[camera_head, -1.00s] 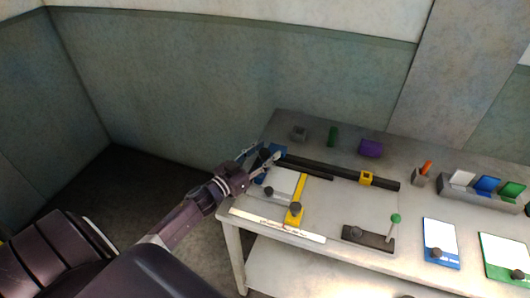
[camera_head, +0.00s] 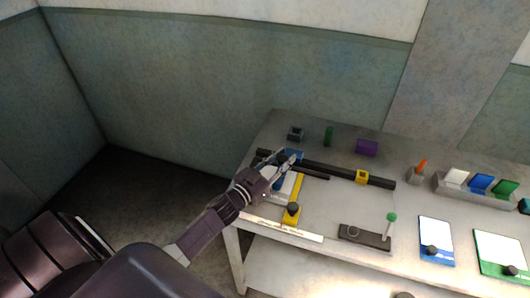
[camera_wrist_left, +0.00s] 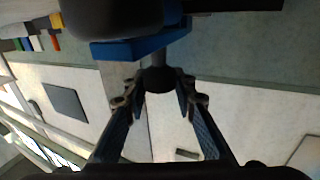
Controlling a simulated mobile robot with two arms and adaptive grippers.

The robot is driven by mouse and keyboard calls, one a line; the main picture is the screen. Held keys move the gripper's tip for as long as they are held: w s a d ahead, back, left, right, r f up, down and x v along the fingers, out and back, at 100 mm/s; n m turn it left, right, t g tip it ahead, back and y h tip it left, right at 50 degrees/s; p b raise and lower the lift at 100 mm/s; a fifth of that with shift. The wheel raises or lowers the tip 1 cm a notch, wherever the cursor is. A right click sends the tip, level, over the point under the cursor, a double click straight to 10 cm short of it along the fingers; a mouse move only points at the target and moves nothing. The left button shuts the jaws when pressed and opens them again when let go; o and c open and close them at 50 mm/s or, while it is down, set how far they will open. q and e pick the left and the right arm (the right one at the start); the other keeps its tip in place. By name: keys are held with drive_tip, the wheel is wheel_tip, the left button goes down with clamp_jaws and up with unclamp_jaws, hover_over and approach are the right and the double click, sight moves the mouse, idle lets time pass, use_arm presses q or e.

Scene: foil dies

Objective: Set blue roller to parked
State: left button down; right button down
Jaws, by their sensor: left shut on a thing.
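The blue roller (camera_head: 297,154) sits on the black rail (camera_head: 335,171) near its left end, with a short stretch of rail showing to its left. My left gripper (camera_head: 287,165) reaches it from the front left. In the left wrist view the blue roller (camera_wrist_left: 140,47) is at the top, and its dark round knob (camera_wrist_left: 158,80) is between the fingertips of my left gripper (camera_wrist_left: 158,92). The gripper is shut on this knob. My arm hides part of the roller's front in the head view. My right gripper is not in view.
A yellow block (camera_head: 362,177) sits farther right on the rail. A purple block (camera_head: 366,148) and green piece (camera_head: 328,136) are behind.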

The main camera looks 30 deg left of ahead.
use_arm(q)
drive_tip(key=w+d, duration=0.1)
drive_tip(key=d, duration=0.6)
drive_tip(key=shift+w, duration=0.3)
drive_tip(key=c, duration=1.5)
unclamp_jaws()
drive_tip(key=shift+c, duration=0.2)
drive_tip(key=shift+a, duration=0.1)
drive_tip(key=s+a, duration=0.2)
drive_tip(key=s, duration=1)
drive_tip(key=shift+w, duration=0.1)
